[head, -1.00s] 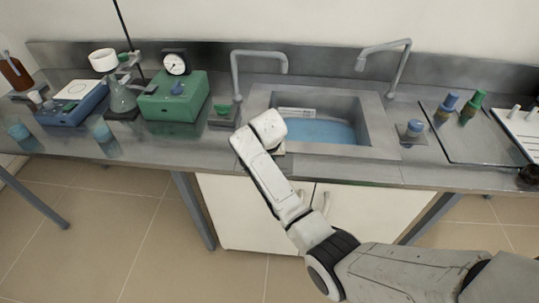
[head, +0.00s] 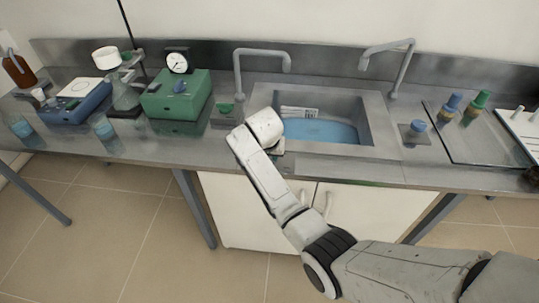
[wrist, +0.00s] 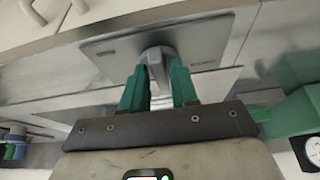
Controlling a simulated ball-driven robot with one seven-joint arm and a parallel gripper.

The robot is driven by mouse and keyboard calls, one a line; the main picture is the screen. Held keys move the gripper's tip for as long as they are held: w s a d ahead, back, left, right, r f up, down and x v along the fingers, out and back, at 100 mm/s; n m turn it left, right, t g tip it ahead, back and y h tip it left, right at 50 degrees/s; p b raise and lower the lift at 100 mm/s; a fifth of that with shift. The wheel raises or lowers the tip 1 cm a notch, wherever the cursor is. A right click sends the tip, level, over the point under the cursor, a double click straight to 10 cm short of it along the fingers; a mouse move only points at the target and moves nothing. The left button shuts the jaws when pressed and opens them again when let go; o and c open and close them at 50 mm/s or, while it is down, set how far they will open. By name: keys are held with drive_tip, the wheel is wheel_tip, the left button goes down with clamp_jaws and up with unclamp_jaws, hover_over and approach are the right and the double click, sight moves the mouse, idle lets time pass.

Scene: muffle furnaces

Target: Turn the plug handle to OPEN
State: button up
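The plug handle (wrist: 158,52) is a grey knob at the centre of a flat grey plate (wrist: 108,53) in the wrist view. Small markings sit on the plate to the left and right of the handle, too small to read. My gripper (wrist: 158,72) has its two green fingers on either side of the handle. The handle fills the gap between the fingertips, and the fingers appear to touch its sides. In the head view my wrist hides the gripper and the handle, at the front left of the sink.
The sink basin (head: 368,112) holds blue liquid beside my wrist. Two grey taps (head: 238,72) stand behind it. A green box with a gauge (head: 177,95), a blue device (head: 76,103) and beakers stand at the left. White cabinet doors (head: 365,217) are below.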

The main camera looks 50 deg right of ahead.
drive_tip(key=shift+o, duration=1)
drive_tip(key=v, duration=1)
drive_tip(key=shift+r+b, duration=0.35)
drive_tip(key=shift+b, duration=0.1)
drive_tip(key=shift+s+a, duration=0.1)
